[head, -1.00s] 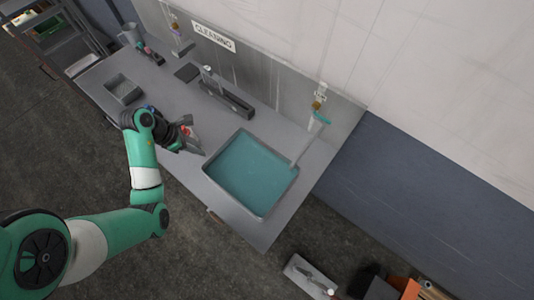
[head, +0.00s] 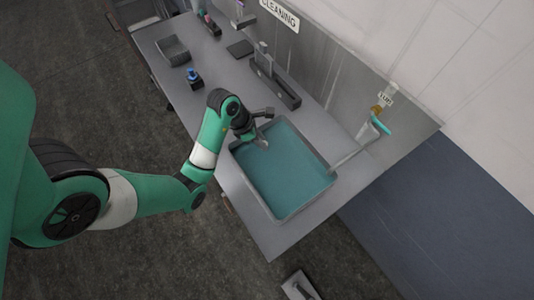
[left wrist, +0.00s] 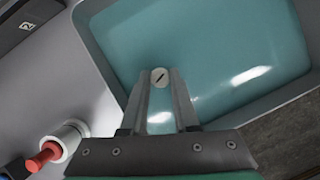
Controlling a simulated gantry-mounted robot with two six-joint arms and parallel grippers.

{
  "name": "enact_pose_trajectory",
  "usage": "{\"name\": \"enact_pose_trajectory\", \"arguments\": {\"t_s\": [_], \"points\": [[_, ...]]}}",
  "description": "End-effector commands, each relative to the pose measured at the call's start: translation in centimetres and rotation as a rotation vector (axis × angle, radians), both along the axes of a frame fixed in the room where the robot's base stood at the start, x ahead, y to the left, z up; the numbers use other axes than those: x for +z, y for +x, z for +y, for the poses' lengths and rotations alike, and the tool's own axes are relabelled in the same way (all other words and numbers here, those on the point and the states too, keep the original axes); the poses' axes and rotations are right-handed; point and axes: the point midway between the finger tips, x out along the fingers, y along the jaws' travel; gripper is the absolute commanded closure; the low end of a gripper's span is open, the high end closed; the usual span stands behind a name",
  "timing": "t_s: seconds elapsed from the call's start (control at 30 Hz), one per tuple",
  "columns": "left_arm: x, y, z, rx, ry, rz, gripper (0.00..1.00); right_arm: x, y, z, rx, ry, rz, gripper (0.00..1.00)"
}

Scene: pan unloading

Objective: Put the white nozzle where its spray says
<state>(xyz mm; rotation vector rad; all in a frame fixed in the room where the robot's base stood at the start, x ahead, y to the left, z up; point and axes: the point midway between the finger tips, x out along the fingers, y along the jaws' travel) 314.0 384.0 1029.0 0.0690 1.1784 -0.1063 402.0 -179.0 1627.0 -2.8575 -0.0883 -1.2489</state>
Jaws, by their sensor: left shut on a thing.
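The white nozzle (left wrist: 160,76) shows as a small round white disc with a dark slot, between the fingertips in the left wrist view. My left gripper (left wrist: 162,84) is shut on it and holds it above the teal water. In the head view my left gripper (head: 263,143) is over the upper left corner of the sink (head: 325,176). The nozzle cannot be made out there. A red and white part (left wrist: 62,142) shows at lower left in the left wrist view; it cannot be made out in the head view. My right gripper is not in view.
A dark rack (head: 285,93) stands behind the sink; a dark box with an N label (left wrist: 22,24) shows in the wrist view. A tap (head: 372,130) is at the sink's right. A blue-topped item (head: 193,77) and grey tray (head: 173,50) stand on the left counter.

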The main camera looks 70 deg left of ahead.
Motion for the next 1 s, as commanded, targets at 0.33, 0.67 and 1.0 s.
{"name": "enact_pose_trajectory", "arguments": {"t_s": [0.33, 0.67, 1.0], "points": [[-2.3, 1.4, -1.1, -0.003, -0.001, 0.002, 1.00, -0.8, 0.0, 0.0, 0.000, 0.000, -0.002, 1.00], [-4.8, 1.3, -0.9, 0.000, 0.001, -0.001, 1.00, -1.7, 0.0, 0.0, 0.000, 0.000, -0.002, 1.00], [-5.1, 1.3, -0.9, 0.000, 0.000, -0.001, 0.49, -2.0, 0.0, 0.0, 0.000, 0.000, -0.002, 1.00]]}}
